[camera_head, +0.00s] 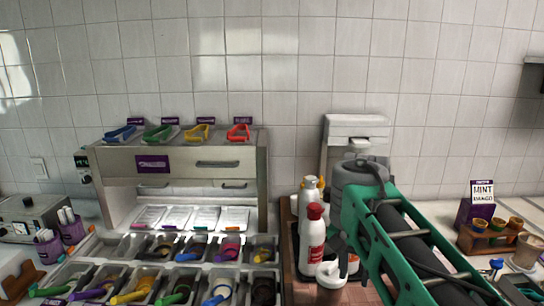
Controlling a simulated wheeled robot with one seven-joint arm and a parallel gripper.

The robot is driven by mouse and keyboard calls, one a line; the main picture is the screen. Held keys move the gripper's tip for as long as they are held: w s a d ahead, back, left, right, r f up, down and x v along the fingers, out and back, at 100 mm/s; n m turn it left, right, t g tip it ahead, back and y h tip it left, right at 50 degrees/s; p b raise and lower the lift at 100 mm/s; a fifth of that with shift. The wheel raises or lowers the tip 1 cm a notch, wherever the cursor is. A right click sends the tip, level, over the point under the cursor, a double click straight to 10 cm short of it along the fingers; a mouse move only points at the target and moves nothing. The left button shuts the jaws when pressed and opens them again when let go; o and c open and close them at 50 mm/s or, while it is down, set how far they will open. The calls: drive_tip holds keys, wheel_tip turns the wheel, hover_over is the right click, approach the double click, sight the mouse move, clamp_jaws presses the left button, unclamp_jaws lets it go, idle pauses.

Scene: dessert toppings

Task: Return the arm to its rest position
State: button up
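My arm (397,234), with a green frame and dark parts, rises from the lower right toward the middle of the view. Its grey upper end (362,185) is in front of a pale machine on the counter. I cannot make out my gripper's fingers, so I cannot tell whether they hold anything. The arm hides part of the counter behind it.
Bottles, one with a red cap (315,240), stand close left of my arm. A topping station (180,165) with trays and coloured-handled scoops fills the left. A mint-mango sign (482,192) and a wooden cup holder (482,240) are at right. A tiled wall stands behind.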

drive_tip(key=s+a+f+n, duration=0.1)
drive_tip(key=s+f+n, duration=0.15)
drive_tip(key=f, duration=0.35)
drive_tip(key=s+a+f+n, duration=0.1)
drive_tip(key=a+f+n, duration=0.15)
drive_tip(key=f, duration=0.35)
drive_tip(key=s+d+f+n+t+y, duration=0.1)
drive_tip(key=s, duration=0.6)
drive_tip(key=shift+s+f+t, duration=0.35)
drive_tip(key=shift+s+t, duration=0.05)
